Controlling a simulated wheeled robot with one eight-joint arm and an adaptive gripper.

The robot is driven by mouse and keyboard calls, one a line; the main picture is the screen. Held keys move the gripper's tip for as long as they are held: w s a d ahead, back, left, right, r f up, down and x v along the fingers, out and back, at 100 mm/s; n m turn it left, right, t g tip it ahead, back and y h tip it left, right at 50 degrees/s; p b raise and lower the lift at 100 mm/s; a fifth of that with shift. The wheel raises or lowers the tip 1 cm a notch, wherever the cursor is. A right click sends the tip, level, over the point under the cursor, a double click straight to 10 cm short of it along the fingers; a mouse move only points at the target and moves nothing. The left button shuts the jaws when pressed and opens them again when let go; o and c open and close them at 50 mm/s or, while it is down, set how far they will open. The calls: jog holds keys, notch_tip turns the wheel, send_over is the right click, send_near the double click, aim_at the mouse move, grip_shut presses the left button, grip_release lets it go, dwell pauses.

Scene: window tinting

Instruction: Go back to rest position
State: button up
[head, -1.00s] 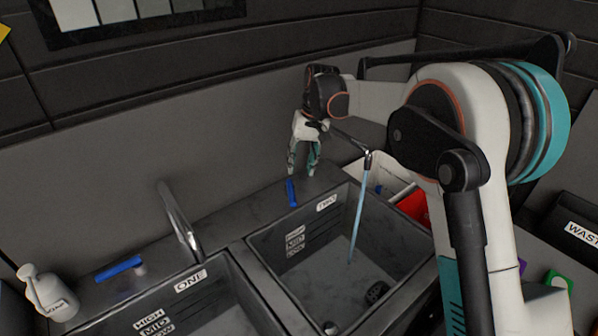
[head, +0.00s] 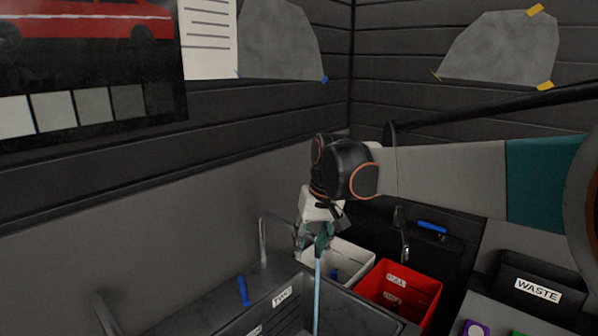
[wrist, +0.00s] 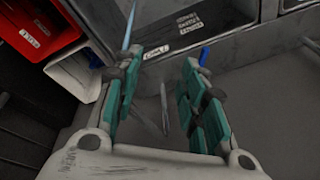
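My gripper (head: 316,246) hangs down above the back edge of the sink labelled TWO (head: 283,296). In the wrist view its teal fingers (wrist: 157,90) are spread apart with nothing gripped between them. A light blue water stream (head: 318,298) falls into the sink; it also shows in the wrist view (wrist: 130,24). The silver faucet (head: 264,240) stands left of my gripper, and its spout is partly hidden behind the fingers. Its blue handle (head: 243,290) lies left of the faucet base; it also shows in the wrist view (wrist: 204,56), just beyond the right finger.
A white bin (head: 350,258) and a red bin (head: 400,290) stand right of the sink. Another faucet (head: 403,235) with a blue handle (head: 432,228) is farther right. A WASTE bin (head: 537,291) is at the right. Walls close off the back.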

jog(key=s+d+r+t, duration=0.1)
jog(key=s+d+r, duration=0.1)
jog(key=s+d, duration=0.5)
jog(key=s+d+f+m+t+h, duration=0.1)
jog(key=s+d+f+t, duration=0.1)
jog(key=s+d, duration=0.3)
jog(key=s+d+f+m+t+h+b, duration=0.1)
jog(key=s+d+f, duration=0.4)
jog(key=s, duration=0.9)
jog(key=shift+s+d+f+m+t, duration=0.15)
jog(key=shift+s+d+m+t, duration=0.15)
jog(key=shift+d+t, duration=0.15)
